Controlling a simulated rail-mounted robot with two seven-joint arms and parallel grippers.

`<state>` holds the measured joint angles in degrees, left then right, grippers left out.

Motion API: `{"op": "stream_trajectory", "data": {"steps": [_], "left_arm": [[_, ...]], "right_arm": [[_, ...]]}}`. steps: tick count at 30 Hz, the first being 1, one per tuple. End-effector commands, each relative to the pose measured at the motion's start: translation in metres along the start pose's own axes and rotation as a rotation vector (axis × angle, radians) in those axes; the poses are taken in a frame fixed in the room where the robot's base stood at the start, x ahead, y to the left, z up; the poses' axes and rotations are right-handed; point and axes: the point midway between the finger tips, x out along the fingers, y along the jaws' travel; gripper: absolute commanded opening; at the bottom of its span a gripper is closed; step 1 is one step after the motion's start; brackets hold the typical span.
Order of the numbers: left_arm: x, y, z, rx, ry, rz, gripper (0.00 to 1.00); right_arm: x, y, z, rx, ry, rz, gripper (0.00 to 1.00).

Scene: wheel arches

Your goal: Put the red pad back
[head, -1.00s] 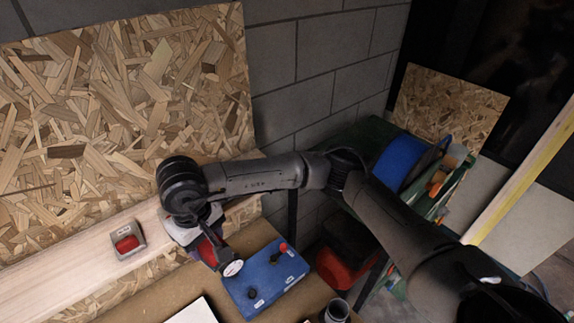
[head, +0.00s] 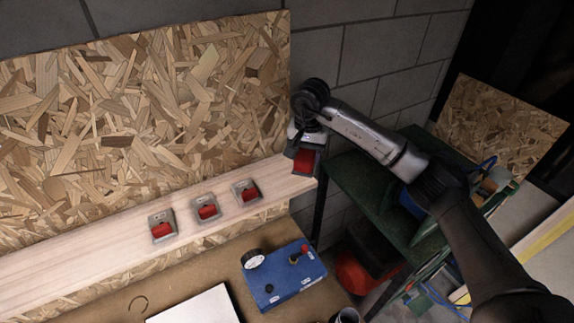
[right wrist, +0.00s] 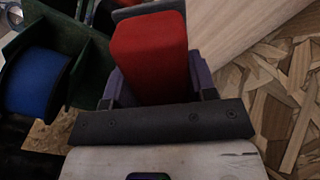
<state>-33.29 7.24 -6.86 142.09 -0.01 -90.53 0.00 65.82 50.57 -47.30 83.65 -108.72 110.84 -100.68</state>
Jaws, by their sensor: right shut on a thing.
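My right gripper (head: 307,150) is shut on a red pad (head: 305,162) beside the right end of the pale wooden plank (head: 110,246). In the right wrist view the red pad (right wrist: 150,50) stands between the two fingers, with a grey piece (right wrist: 150,8) behind its far end. I cannot tell whether the pad touches that piece or the plank. Three grey holders with red inside sit in a row on the plank: a left one (head: 162,228), a middle one (head: 207,209) and a right one (head: 246,192). My left gripper is not in view.
A blue box (head: 283,278) with a round dial and a red-topped switch stands on the bench below the plank. A white panel (head: 197,306) lies left of it. A green shelf (head: 360,180) with a blue spool is to the right. Chipboard (head: 140,110) backs the plank.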

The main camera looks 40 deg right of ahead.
Motion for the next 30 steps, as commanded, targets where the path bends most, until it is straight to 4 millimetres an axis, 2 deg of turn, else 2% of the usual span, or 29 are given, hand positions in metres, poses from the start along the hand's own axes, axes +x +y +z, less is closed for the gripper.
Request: {"op": "stream_trajectory", "data": {"steps": [3, 10, 16, 24, 30], "left_arm": [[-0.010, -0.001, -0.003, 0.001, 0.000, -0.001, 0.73], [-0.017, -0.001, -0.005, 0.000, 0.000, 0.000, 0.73], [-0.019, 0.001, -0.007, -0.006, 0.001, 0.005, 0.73], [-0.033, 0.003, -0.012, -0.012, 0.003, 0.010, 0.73], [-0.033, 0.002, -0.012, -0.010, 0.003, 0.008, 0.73]], "right_arm": [[0.011, -0.024, -0.004, 0.000, -0.004, 0.001, 0.26], [0.030, -0.052, -0.011, -0.001, -0.001, 0.000, 0.26], [0.037, -0.058, -0.013, -0.003, 0.001, 0.002, 0.26], [0.068, -0.057, -0.012, -0.002, -0.002, 0.002, 0.26], [0.075, -0.057, -0.013, -0.003, 0.002, 0.000, 0.26]]}}
